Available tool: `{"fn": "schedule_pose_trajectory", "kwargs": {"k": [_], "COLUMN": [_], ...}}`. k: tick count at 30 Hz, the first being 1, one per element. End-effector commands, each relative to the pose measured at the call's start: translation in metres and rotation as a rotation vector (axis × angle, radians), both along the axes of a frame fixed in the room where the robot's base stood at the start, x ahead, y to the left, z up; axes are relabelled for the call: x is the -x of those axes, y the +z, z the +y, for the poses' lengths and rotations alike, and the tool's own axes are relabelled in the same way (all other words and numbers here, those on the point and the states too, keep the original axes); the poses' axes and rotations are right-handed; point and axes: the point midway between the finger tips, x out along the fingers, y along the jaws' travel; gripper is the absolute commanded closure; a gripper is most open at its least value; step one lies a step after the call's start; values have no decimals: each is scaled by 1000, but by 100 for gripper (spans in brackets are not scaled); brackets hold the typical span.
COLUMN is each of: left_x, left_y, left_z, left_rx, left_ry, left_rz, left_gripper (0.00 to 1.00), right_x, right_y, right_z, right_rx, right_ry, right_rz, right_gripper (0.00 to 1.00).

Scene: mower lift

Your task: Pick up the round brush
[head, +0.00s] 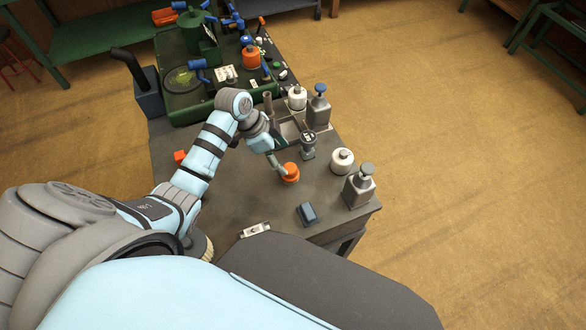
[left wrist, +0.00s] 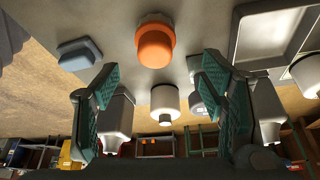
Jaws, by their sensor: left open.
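A round orange-topped piece (head: 290,172) stands on the grey bench. In the left wrist view the orange piece (left wrist: 155,47) is a short cylinder with a pale base, ahead of the fingers and midway between them. I cannot tell for sure whether it is the round brush. A beige, ribbed, bristle-like round thing (head: 208,247) at the bench's near edge is mostly hidden behind my left arm; it may be the brush instead. My left gripper (head: 275,160) is open and empty, just left of the orange piece. Its teal fingers (left wrist: 160,80) are spread wide. My right gripper is out of view.
A blue-grey block (head: 307,214), a white jar (head: 342,160) and a grey pump bottle (head: 359,186) stand near the orange piece. Another bottle (head: 318,108), a tray (head: 290,132) and a green machine (head: 190,75) are farther back. The bench's front middle is fairly clear.

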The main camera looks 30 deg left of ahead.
Motion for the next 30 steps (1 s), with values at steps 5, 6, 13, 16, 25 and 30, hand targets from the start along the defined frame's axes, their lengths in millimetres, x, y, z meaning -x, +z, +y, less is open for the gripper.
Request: {"fn": "schedule_pose_trajectory", "kwargs": {"k": [5,6,13,16,25,30], "left_x": [-5,-6,-12,-13,-13,-13], "left_y": [-29,-34,-73,-77,-76,-76], "left_z": [-9,-12,-27,-29,-28,-28], "left_rx": [-1,0,-1,-3,-3,-3], "left_ry": [1,2,0,-2,-1,-1], "left_rz": [1,1,2,-1,0,0], "left_gripper": [35,35,35,35,60,87], "right_x": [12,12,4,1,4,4], "right_y": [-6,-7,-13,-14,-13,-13], "right_z": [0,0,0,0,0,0], "right_rx": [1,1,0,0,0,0], "right_ry": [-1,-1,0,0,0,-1], "right_rz": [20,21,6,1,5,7], "right_gripper": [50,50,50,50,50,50]}}
